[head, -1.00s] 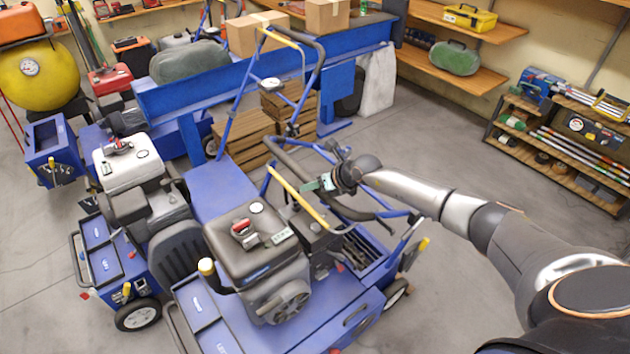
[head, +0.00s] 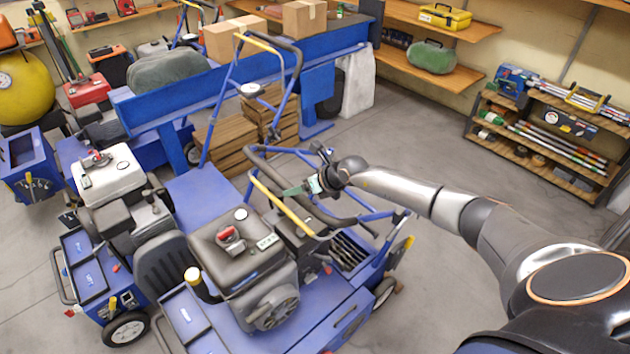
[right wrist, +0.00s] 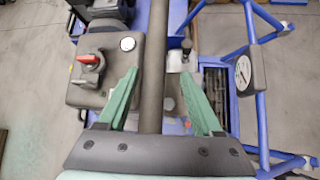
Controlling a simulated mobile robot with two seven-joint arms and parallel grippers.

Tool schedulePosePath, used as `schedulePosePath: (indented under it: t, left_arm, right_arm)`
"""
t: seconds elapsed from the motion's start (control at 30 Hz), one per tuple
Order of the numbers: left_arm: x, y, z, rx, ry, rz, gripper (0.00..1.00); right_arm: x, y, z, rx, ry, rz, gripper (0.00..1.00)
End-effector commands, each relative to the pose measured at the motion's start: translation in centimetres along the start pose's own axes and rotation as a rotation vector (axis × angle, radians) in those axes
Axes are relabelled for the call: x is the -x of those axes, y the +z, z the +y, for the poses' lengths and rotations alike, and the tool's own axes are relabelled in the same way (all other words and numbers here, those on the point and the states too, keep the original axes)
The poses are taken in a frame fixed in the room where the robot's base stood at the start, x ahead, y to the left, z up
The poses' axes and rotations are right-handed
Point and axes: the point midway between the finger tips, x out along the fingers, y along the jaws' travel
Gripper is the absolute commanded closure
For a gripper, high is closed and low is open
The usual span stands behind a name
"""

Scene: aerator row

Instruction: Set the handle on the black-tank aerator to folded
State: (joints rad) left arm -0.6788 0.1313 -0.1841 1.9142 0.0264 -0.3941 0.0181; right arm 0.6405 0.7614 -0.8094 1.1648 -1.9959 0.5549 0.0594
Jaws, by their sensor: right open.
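The black-tank aerator (head: 240,258) stands in the lower middle of the head view, with a dark tank and a red valve on top. Its handle (head: 269,172) has blue tubes, a black grip bar and a yellow lever, and leans low behind and to the right of the tank. My right gripper (head: 296,190) is at this handle. In the right wrist view, the dark grip bar (right wrist: 152,85) runs between the two green fingers of the open right gripper (right wrist: 160,74), with a gap on both sides. The black tank (right wrist: 112,68) shows at left there. My left gripper is not in view.
A white-tank aerator (head: 105,170) stands close on the left. A raised handle with a gauge (head: 250,90) rises behind. A blue bench (head: 190,95), wooden crates (head: 222,140) and shelves stand farther back. The floor at right is clear up to the low rack (head: 545,150).

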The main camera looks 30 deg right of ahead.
Motion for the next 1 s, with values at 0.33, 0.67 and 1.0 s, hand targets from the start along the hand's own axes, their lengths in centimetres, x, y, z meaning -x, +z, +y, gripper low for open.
schedulePosePath:
  t: [0.33, 0.67, 1.0]
  left_arm:
    - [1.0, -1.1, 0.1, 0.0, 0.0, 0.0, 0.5]
    - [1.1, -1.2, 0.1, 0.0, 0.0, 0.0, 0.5]
    - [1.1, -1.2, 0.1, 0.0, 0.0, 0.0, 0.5]
  right_arm:
    - [6.1, 0.1, -0.1, 0.003, -0.003, 0.0, 0.33]
    - [10.5, 0.0, -0.2, 0.001, -0.004, 0.0, 0.33]
    - [11.4, 0.1, -0.1, -0.001, -0.003, -0.002, 0.33]
